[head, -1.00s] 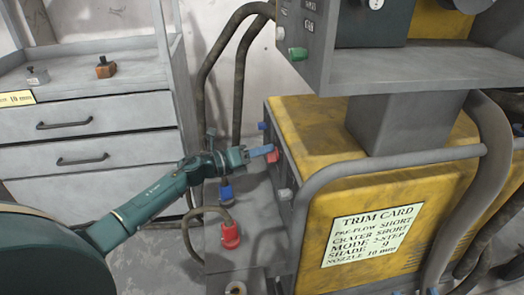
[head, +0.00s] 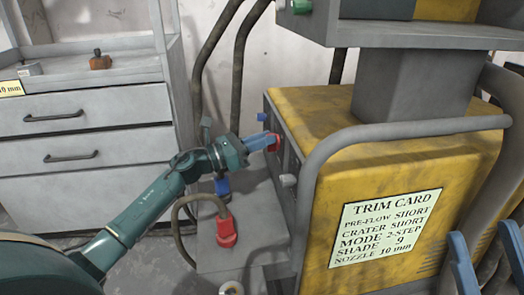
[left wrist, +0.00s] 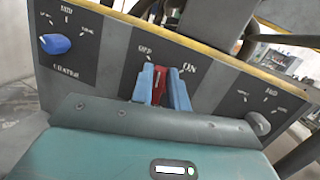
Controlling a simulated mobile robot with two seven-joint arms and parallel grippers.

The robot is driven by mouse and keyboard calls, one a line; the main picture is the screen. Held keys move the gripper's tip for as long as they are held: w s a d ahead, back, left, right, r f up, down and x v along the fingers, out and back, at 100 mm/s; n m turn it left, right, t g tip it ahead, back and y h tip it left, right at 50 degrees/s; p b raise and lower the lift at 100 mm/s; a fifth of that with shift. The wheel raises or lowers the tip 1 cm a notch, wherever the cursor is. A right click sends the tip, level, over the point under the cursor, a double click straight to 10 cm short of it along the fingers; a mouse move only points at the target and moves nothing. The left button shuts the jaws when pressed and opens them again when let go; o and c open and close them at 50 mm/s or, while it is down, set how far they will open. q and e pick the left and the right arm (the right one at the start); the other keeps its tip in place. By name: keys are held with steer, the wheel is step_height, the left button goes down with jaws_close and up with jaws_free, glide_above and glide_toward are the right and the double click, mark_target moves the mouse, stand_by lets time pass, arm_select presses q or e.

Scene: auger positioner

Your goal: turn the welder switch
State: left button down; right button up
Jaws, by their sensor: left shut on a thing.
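The red welder switch (head: 274,146) is on the left-facing panel of the yellow welder (head: 400,165). In the left wrist view the red switch (left wrist: 159,86) sits below the OFF and ON labels; which one it points at is hard to tell. My left gripper (head: 266,141) is shut on it, with one blue finger on each side of the red lever. My right gripper (head: 484,250) shows its blue fingers apart and empty at the lower right edge, in front of the welder.
A blue CRATER knob (left wrist: 56,44) and a grey knob (left wrist: 259,123) flank the switch. A grey rail (head: 400,130) runs around the welder. Red (head: 226,231) and blue (head: 222,187) cable plugs are below my left arm. A drawer cabinet (head: 85,140) stands at left.

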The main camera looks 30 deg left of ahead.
arm_select(q)
steer(key=m+h, duration=0.1)
steer(key=m, duration=0.2)
steer(key=m+g+h, duration=0.1)
steer(key=m, duration=0.3)
steer(key=m+g+h, duration=0.1)
steer(key=m, duration=0.3)
steer(key=shift+s+d+f+h, duration=0.25)
steer(key=shift+s+f+h, duration=0.05)
steer(key=shift+s, duration=0.05)
arm_select(e)
steer(key=shift+s+r+n+y, duration=0.15)
steer(key=shift+r+n+y, duration=0.2)
steer(key=shift+n+y, duration=0.25)
arm_select(q)
steer(key=c, duration=1.4)
jaws_free()
steer(key=shift+o, duration=0.2)
